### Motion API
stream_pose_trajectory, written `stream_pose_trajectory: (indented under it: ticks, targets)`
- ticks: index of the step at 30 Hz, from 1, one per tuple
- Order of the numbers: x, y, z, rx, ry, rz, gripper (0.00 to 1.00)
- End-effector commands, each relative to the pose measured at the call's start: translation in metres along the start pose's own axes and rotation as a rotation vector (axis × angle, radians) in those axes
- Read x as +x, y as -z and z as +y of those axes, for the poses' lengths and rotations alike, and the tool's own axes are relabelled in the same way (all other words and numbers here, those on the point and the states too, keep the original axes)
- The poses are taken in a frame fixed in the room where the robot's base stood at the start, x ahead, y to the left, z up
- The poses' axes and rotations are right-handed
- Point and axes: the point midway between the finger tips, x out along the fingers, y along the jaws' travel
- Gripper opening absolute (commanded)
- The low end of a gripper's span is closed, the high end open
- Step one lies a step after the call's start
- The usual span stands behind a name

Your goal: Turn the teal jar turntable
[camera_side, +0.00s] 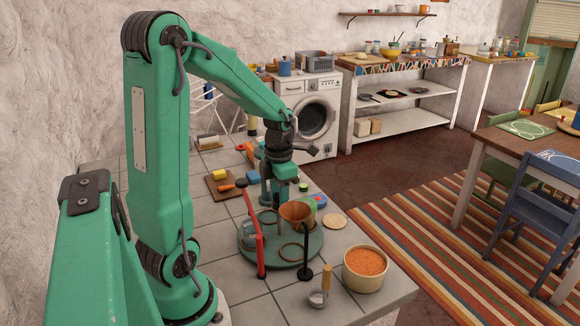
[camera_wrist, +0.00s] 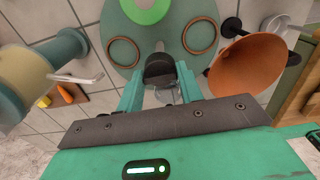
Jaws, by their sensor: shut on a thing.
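The teal turntable (camera_side: 310,246) lies flat on the tiled counter in the side view. In the wrist view its round plate (camera_wrist: 117,25) fills the top middle, with two brown rings and a bright green disc on it. My gripper (camera_side: 277,202) points down over the turntable's far part. In the wrist view my gripper (camera_wrist: 158,78) has its teal fingers shut on a dark upright knob (camera_wrist: 160,66) near the plate's edge. A clear jar (camera_side: 247,231) stands on the turntable's left part. The knob's lower part is hidden.
An orange funnel (camera_side: 298,212) on a black stand (camera_side: 306,255) rises close by the turntable; the funnel (camera_wrist: 258,65) is right of my fingers. A bowl of orange grains (camera_side: 365,266) and a wooden-handled scoop (camera_side: 325,280) stand in front.

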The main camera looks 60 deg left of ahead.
Motion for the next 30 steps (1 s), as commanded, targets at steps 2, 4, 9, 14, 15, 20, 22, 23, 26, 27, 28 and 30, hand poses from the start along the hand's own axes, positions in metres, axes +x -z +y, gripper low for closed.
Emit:
stream_pose_trajectory:
  ticks: [2,4,9,14,15,20,22,23,26,27,28,30]
  targets:
    - [-0.002,0.0,0.0,-0.004,-0.001,-0.001,0.0]
    - [-0.002,0.0,0.0,-0.004,-0.001,-0.001,0.0]
    - [-0.001,0.0,0.0,-0.004,-0.001,-0.001,0.48]
    - [-0.001,0.0,0.0,-0.002,-0.001,-0.001,0.58]
    - [-0.001,0.0,0.0,-0.002,0.0,-0.001,0.58]
    - [-0.001,0.0,0.0,-0.001,0.0,0.0,0.58]
    - [-0.002,0.0,0.0,0.0,0.0,0.0,0.58]
    - [-0.003,0.0,0.0,0.0,0.0,0.0,0.58]
    - [-0.009,0.0,0.0,0.0,-0.001,-0.001,0.58]
    - [-0.011,-0.001,0.0,0.0,-0.001,-0.001,0.58]
    - [-0.014,0.0,0.0,0.0,-0.001,-0.001,0.58]
    - [-0.021,-0.001,0.0,-0.001,-0.002,-0.003,0.58]
